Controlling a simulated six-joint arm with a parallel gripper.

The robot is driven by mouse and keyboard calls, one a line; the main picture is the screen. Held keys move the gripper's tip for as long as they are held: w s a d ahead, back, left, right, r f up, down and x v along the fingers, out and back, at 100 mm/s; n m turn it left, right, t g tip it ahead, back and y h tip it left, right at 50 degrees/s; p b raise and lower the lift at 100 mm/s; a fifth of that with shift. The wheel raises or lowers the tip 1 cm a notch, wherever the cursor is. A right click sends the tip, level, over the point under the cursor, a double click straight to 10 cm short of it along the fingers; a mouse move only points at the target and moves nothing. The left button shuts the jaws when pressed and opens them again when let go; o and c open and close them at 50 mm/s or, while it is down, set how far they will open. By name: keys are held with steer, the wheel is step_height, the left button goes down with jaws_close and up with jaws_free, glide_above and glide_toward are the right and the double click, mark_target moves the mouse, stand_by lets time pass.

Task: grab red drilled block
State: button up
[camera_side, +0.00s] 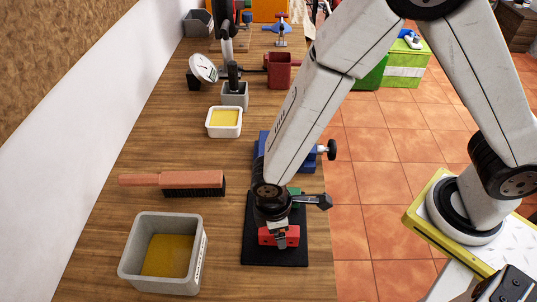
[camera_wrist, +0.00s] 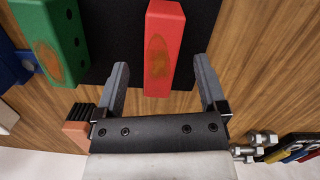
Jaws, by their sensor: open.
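The red drilled block (camera_side: 283,236) lies on a black mat (camera_side: 261,252) on the wooden bench in the side view. In the wrist view the red block (camera_wrist: 165,40) stands out between the two finger lines, with a brownish oval patch on its face. My gripper (camera_side: 279,234) is over the block in the side view. In the wrist view my gripper (camera_wrist: 160,75) is open, one grey finger on each side of the block's near end. I see a gap on both sides. The block's drilled holes do not show clearly.
A green drilled block (camera_wrist: 55,38) lies left of the red one in the wrist view. A blue vise (camera_side: 308,160) stands behind my gripper. A brush (camera_side: 180,182) and a grey tub (camera_side: 187,222) are to the left. Bolts (camera_wrist: 256,148) lie at the lower right.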

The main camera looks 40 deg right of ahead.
stand_by(0.5)
jaws_close()
